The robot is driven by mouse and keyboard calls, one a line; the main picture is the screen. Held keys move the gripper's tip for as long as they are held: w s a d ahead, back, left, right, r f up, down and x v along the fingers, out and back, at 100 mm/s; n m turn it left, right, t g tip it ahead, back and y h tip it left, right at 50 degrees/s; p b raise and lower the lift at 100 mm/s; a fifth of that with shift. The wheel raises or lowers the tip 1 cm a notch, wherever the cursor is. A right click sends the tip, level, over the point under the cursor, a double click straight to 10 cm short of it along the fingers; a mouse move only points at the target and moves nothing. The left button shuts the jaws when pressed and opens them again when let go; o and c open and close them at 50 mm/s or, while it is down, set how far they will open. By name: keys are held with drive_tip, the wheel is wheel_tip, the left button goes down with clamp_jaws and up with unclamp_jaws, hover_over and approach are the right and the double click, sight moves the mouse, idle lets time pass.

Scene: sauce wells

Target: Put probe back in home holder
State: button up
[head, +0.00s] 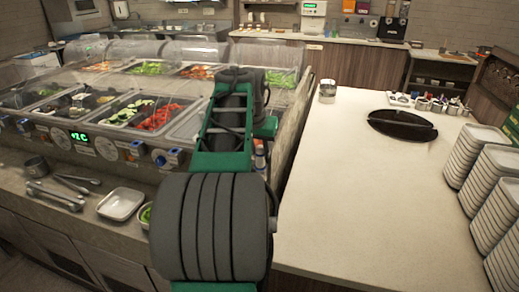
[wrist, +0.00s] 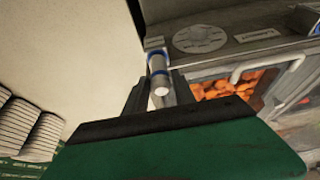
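The probe (wrist: 158,64) is a pale, slim cylinder with blue bands and a white round end, seen in the wrist view. My gripper (wrist: 161,84) has its two dark fingers close on either side of it and appears shut on it. The probe's far end meets the left end of the panel, and I cannot tell whether it touches a holder there. In the head view my arm hides most of my gripper; a white and blue piece (head: 260,156) shows beside it. Blue holders (head: 174,157) sit on the counter's front panel beside round dials (head: 106,149).
The refrigerated counter with food wells (head: 120,110) fills the left. Tongs (head: 60,196) and a white dish (head: 121,204) lie on its front ledge. The pale worktop (head: 350,210) at right is mostly clear, with a dark oval item (head: 402,125) and stacked trays (head: 470,160).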

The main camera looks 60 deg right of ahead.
drive_tip(key=o, duration=0.4)
drive_tip(key=shift+c, duration=0.2)
drive_tip(key=w+v, duration=0.1)
drive_tip(key=v, duration=0.7)
drive_tip(key=w+a+f+n+t+y, duration=0.1)
drive_tip(key=w+a+f+n, duration=0.4)
drive_tip(key=a, duration=0.5)
drive_tip(key=w+a+f+n+t, duration=0.1)
drive_tip(key=w+a+f+n, duration=0.1)
drive_tip(key=w+a, duration=0.65)
drive_tip(key=s+a+f+n+y, duration=0.1)
drive_tip(key=a+f+n, duration=0.3)
drive_tip(key=a, duration=0.9)
drive_tip(key=s+a+f+n+y, duration=0.2)
drive_tip(key=a+f+n, duration=0.3)
drive_tip(key=a+f, duration=0.4)
drive_tip(key=s+a, duration=0.1)
drive_tip(key=a, duration=0.4)
drive_tip(key=shift+y+p, duration=0.3)
drive_tip(key=shift+p, duration=0.05)
